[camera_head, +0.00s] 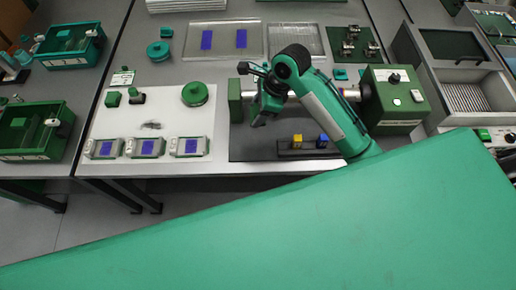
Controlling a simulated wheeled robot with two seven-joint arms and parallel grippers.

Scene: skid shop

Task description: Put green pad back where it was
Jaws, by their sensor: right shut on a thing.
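My right gripper (262,105) reaches in over the dark bench mat (240,150), just right of the green end block (235,100) of a bench machine. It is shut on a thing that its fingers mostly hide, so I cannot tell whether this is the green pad. On the white board (175,105) to the left lie a round green disc (195,94) and a small green block (112,98). My left gripper is not in view.
The machine's green housing (405,110) stands right of my right arm. A dark rail (312,153) holds a yellow block (297,141) and a blue block (322,141). Several grey devices with blue screens (190,146) line the board's front. Green bins (35,135) stand left.

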